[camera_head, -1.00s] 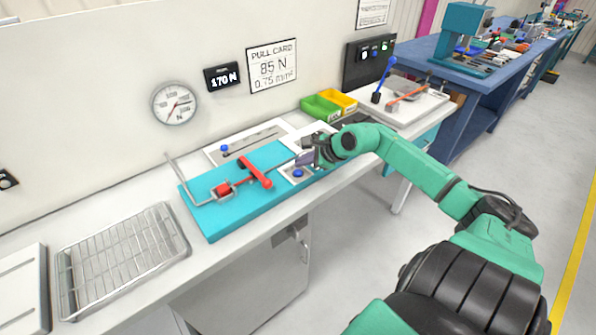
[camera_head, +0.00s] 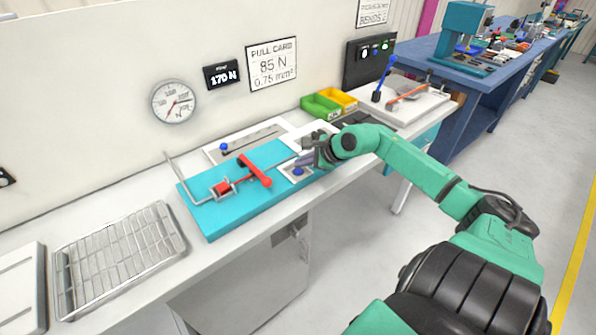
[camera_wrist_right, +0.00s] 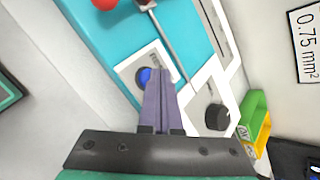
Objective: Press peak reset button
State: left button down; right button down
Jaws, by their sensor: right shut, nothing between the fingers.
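A blue round button (camera_head: 297,171) sits on a small white plate at the right end of the turquoise pull-test base (camera_head: 225,212). In the right wrist view the button (camera_wrist_right: 144,76) shows just left of my fingertips, partly covered by them. My right gripper (camera_head: 301,162) is shut and empty, its tips over the button's plate. The wrist view shows the shut fingers (camera_wrist_right: 156,72) pointing at the plate; I cannot tell whether they touch the button. The peak display (camera_head: 222,76) on the wall reads 170 N. My left gripper is not in view.
A red lever (camera_head: 254,171) and a metal rod stand on the base close to my gripper. A white plate with a black knob (camera_wrist_right: 216,117) lies beside the fingers. Green and yellow bins (camera_head: 322,106) are behind. A wire tray (camera_head: 118,255) stands at left.

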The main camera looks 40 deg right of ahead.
aim_at(302, 171)
jog(key=shift+f+b, duration=0.4)
jog(key=shift+f, duration=0.05)
dwell(0.6)
jog(key=shift+r+p, duration=0.65)
jog(key=shift+r, duration=0.25)
notch_tip(302, 171, up, 5)
jog(key=p, duration=0.4)
dwell(0.7)
